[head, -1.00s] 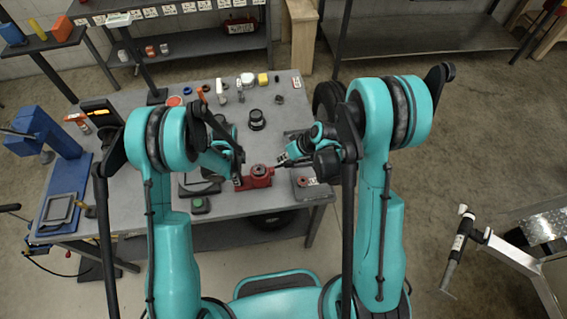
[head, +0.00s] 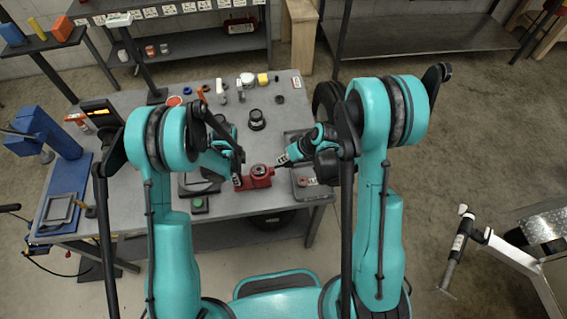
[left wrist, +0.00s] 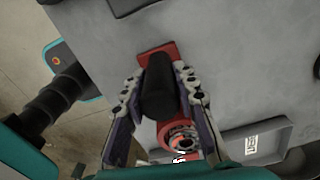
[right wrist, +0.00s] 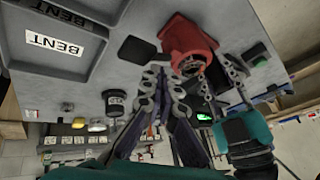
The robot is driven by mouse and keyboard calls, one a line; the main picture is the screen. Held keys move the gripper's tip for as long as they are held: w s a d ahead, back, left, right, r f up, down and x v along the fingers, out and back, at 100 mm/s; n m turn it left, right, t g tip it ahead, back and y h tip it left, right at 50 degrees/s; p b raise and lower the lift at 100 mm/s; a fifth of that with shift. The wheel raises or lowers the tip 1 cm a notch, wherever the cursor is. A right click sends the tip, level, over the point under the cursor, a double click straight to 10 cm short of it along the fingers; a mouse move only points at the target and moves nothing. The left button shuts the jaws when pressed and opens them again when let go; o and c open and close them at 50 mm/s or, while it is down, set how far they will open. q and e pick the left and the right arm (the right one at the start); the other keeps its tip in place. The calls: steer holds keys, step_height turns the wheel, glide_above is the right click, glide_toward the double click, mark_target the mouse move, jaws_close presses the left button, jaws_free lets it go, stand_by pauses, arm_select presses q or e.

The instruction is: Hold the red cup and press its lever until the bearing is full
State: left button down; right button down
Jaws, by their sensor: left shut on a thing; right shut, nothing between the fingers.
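The red cup (head: 258,172) stands near the front edge of the grey table. My left gripper (head: 238,181) is at its left side. I cannot clearly make out the lever or the bearing's fill.
A grey tray (head: 318,192) lies right of the cup, and a green-buttoned box (head: 199,204) lies to its left. A black cylinder (head: 256,120) and several small items stand farther back. A blue press (head: 45,135) stands at the left. The table's front edge is close.

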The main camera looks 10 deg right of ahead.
mark_target(276, 167)
steer(key=shift+d+f, duration=0.15)
steer(key=shift+f, duration=0.4)
steer(key=shift+d+f, duration=0.15)
steer(key=shift+f, duration=0.35)
stand_by(1.4)
steer(key=shift+a+r, duration=0.2)
steer(key=shift+r, duration=0.55)
steer(key=shift+a+r, duration=0.2)
steer(key=shift+r, duration=0.5)
steer(key=shift+r, duration=0.1)
steer(key=shift+a+r, duration=0.25)
steer(key=shift+r, duration=0.5)
steer(key=shift+a+r, duration=0.25)
steer(key=shift+r, duration=0.55)
steer(key=shift+a+r, duration=0.25)
steer(key=shift+r, duration=0.5)
steer(key=r, duration=0.1)
steer(key=a+r, duration=0.1)
steer(key=r, duration=0.1)
steer(key=shift+r, duration=0.3)
